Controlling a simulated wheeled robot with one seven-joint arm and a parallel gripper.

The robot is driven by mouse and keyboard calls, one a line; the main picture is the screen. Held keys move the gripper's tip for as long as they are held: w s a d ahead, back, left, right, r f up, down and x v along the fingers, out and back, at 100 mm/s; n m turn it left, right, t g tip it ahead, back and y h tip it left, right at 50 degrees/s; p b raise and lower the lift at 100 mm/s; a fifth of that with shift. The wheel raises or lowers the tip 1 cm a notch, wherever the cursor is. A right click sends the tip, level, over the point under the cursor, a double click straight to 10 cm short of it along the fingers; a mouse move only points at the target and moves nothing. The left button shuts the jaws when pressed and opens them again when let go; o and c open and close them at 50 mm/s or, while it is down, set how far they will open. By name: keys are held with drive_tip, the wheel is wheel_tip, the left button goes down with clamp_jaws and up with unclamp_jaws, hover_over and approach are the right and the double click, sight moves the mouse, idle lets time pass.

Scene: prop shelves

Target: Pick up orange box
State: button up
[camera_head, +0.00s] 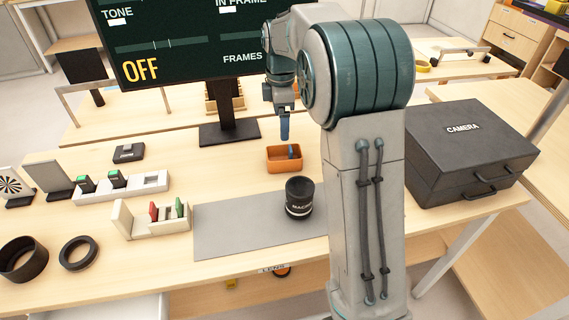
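The orange box (284,166) is a small open-topped tray standing on the wooden table, just behind the grey mat. A small dark blue piece (291,152) shows at the box's right inside; I cannot tell what it is. My gripper (285,138) points down just above the back of the box, with a blue finger visible. The fingers are small and seen nearly in line, so their gap cannot be made out. Nothing is clearly held.
A black lens (299,198) stands on the grey mat (235,228) in front of the box. A monitor (180,40) stands behind on the left. A black camera case (470,150) is on the right.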

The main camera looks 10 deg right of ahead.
approach(284, 155)
drive_tip(key=s+f, duration=0.1)
drive_tip(key=s+a, duration=0.1)
drive_tip(key=shift+s+a+f, duration=0.1)
drive_tip(key=shift+s+f, duration=0.2)
drive_tip(key=shift+f, duration=0.05)
drive_tip(key=f, duration=0.5)
drive_tip(key=shift+s+d+f+b, duration=0.2)
drive_tip(key=shift+f+b, duration=0.1)
drive_tip(key=shift+b, duration=0.05)
drive_tip(key=c, duration=1.1)
